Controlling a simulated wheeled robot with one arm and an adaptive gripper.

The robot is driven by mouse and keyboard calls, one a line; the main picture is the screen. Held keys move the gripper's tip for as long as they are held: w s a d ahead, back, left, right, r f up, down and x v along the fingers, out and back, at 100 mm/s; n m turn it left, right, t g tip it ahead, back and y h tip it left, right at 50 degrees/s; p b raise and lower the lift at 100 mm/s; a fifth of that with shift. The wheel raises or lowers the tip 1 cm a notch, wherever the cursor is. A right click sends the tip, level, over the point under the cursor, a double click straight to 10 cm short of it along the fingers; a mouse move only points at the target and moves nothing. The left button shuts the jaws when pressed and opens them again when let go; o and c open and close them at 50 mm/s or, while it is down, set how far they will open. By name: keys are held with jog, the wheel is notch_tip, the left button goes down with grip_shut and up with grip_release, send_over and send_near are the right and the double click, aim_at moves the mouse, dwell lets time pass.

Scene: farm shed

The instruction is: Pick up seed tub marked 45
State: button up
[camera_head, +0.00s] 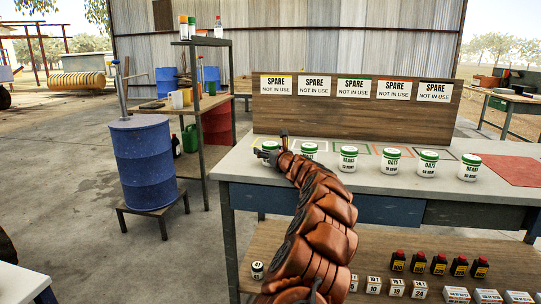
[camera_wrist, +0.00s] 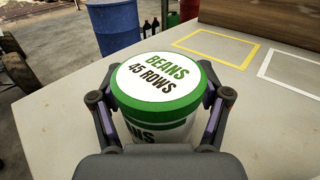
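The tub marked 45 (camera_wrist: 158,82) is white with a green lid reading "BEANS 45 ROWS", upright and large in the middle of the wrist view. My gripper (camera_wrist: 160,92) has one finger on each side of it, close to the lid rim. Whether the fingers press on the tub or leave a small gap cannot be told. In the head view my gripper (camera_head: 270,150) is at the left end of the tub row, over the grey bench top (camera_head: 237,165), and largely covers the tub there.
More green-lidded tubs stand to the right, the nearest (camera_head: 309,150) close beside my gripper and the farthest (camera_head: 468,167) near a red mat (camera_head: 515,170). A wooden board (camera_head: 355,113) with "SPARE" signs rises behind. A blue barrel (camera_head: 145,165) stands left of the bench.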

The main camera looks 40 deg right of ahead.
jog(key=c, duration=1.1)
